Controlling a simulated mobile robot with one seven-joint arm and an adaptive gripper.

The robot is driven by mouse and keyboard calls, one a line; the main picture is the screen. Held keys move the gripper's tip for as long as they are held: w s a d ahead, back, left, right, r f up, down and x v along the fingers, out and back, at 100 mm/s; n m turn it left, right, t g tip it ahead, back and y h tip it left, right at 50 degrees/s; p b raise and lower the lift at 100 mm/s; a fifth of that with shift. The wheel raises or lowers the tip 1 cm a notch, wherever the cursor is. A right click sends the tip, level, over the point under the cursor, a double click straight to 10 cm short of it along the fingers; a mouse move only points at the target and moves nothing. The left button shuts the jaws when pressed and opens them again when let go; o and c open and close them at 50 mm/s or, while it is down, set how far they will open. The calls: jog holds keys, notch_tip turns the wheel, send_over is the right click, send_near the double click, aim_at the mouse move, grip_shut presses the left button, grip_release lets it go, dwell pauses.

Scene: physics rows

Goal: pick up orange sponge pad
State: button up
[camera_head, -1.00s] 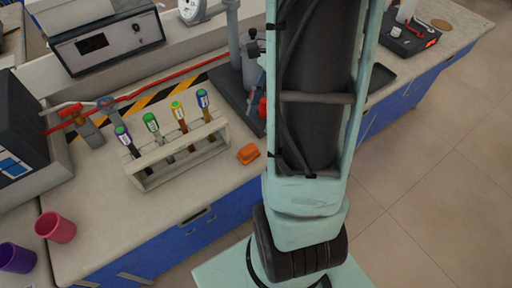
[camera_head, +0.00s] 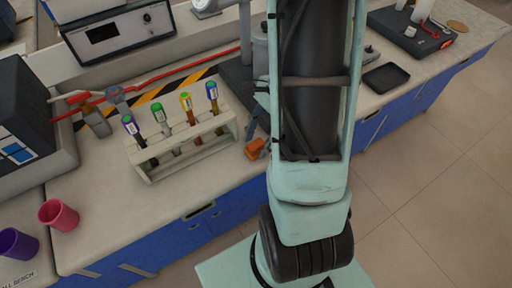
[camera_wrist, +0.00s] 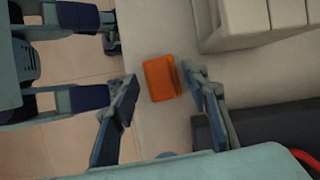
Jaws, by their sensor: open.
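The orange sponge pad (camera_head: 256,148) lies on the bench top near its front edge, just right of the test tube rack. In the wrist view the orange sponge pad (camera_wrist: 162,78) lies ahead of and between the two fingers, nearer the right one. My gripper (camera_wrist: 160,92) is open, with its fingers apart and nothing held. In the head view only part of my gripper (camera_head: 256,128) shows beside the pad; my arm hides the rest. I cannot tell whether a finger touches the pad.
The white rack (camera_head: 190,150) with several capped tubes stands close left of the pad. A dark stand base (camera_head: 240,92) is behind it. A pink cup (camera_head: 58,215) and a purple cup (camera_head: 18,244) are at lower left. A black tray (camera_head: 386,78) lies to the right.

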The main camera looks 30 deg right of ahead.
jog(key=c, duration=1.1)
jog(key=shift+r, duration=0.1)
